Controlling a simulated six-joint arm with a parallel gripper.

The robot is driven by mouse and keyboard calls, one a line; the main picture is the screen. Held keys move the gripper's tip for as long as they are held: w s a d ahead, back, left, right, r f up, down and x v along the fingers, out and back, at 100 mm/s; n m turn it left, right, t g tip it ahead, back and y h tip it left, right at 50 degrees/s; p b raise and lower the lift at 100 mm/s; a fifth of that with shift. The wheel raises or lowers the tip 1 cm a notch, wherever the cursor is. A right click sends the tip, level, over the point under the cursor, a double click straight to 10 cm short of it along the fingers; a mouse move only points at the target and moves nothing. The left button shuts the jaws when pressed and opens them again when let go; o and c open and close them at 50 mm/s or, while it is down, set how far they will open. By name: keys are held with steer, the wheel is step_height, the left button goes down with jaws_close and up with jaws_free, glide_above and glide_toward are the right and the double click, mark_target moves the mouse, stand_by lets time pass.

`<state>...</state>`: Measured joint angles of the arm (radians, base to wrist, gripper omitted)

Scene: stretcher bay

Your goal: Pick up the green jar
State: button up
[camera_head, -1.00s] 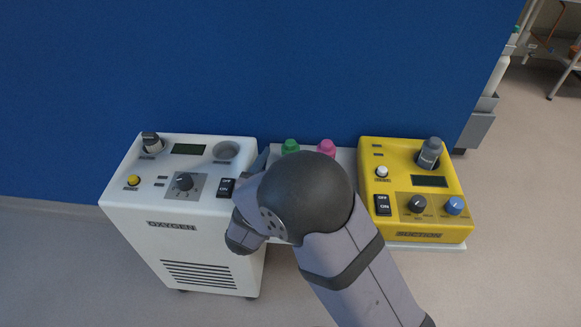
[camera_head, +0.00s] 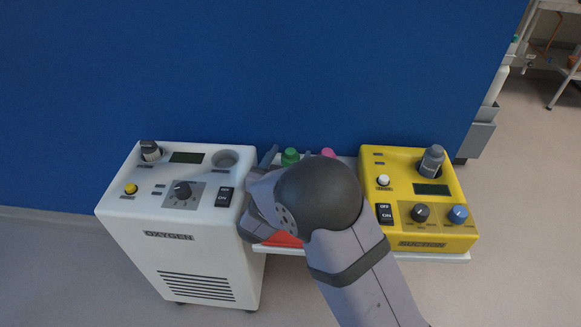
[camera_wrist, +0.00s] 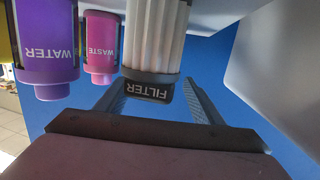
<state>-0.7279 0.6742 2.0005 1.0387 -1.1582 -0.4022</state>
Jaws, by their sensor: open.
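The green jar (camera_head: 290,155) shows in the head view by its green top, at the back of the shelf between the two machines; my arm hides what lies below it. My gripper (camera_wrist: 155,88) is open, with its two fingers apart in the wrist view. In the head view its fingertips (camera_head: 288,156) show on either side of the green top. A white ribbed cartridge labelled FILTER (camera_wrist: 152,40) stands in front of the finger gap in the wrist view, its label upside down. I cannot make out the green jar in the wrist view.
A pink jar (camera_head: 328,154) stands right of the green one; a pink WASTE jar (camera_wrist: 102,45) and purple WATER jar (camera_wrist: 48,50) show at left in the wrist view. The white oxygen unit (camera_head: 200,255) and yellow suction unit (camera_head: 400,172) flank the shelf. Something red (camera_head: 284,240) shows below.

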steer(key=shift+w+d+f, duration=0.1)
steer(key=shift+w, duration=0.6)
steer(key=c, duration=1.2)
